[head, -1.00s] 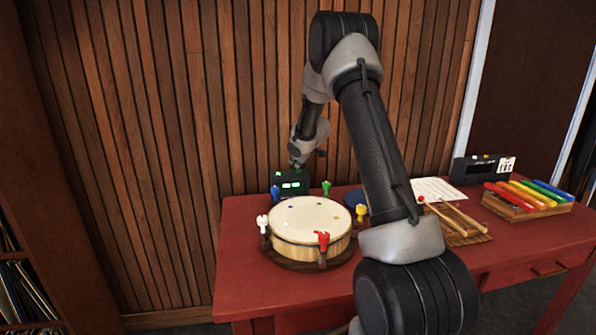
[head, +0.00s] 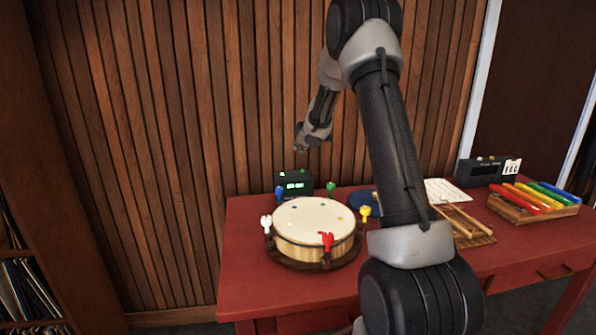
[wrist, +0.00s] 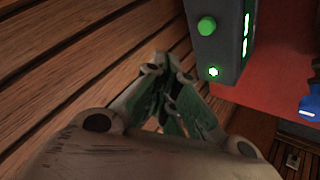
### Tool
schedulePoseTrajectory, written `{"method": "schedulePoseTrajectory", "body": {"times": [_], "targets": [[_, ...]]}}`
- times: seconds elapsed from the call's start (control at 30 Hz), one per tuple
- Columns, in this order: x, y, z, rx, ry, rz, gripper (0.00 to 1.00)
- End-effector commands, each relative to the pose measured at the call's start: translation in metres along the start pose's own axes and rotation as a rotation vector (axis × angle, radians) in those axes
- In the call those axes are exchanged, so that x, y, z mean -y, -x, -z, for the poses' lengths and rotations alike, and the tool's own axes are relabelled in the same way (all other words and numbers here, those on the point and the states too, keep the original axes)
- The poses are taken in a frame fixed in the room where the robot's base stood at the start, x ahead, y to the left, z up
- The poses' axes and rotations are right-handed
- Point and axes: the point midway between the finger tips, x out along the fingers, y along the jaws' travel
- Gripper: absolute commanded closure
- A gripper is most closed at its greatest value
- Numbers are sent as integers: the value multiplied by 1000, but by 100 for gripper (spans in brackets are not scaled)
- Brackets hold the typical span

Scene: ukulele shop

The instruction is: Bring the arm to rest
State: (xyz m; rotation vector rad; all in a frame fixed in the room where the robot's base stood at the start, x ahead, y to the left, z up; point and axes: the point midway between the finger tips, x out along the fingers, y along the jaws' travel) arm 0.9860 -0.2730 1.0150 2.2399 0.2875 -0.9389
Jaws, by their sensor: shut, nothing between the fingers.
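My arm reaches up over the red table and bends down toward the wall side. My gripper (head: 302,140) hangs in the air above and slightly behind a small black box with a green display (head: 294,183), apart from it. In the wrist view my gripper (wrist: 160,65) has its fingers together with nothing between them. The black box (wrist: 232,55) shows there at the upper right, with a green knob and a lit green button. My upper arm hides part of the table's middle.
A drum with coloured pegs (head: 311,226) stands at the left of the red table (head: 245,285). To the right are mallets on a wooden board (head: 462,224), a white sheet (head: 446,190), a dark device (head: 483,171) and a coloured xylophone (head: 537,203). A slatted wall (head: 200,120) stands close behind.

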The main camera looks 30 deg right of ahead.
Motion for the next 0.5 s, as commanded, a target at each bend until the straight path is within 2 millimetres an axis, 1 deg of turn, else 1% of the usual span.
{"method": "schedulePoseTrajectory", "body": {"times": [0.2,0.27,0.33,0.37,0.4,0.47,0.5], "targets": [[0,0,-1,2,6,0,100],[-2,0,-7,29,13,-7,100],[-4,1,-26,94,-5,-21,100],[-2,1,-38,129,-22,-22,100],[3,3,-56,182,-46,-20,100],[14,8,-86,269,-91,-13,100],[19,20,-105,330,-129,-13,100]]}}
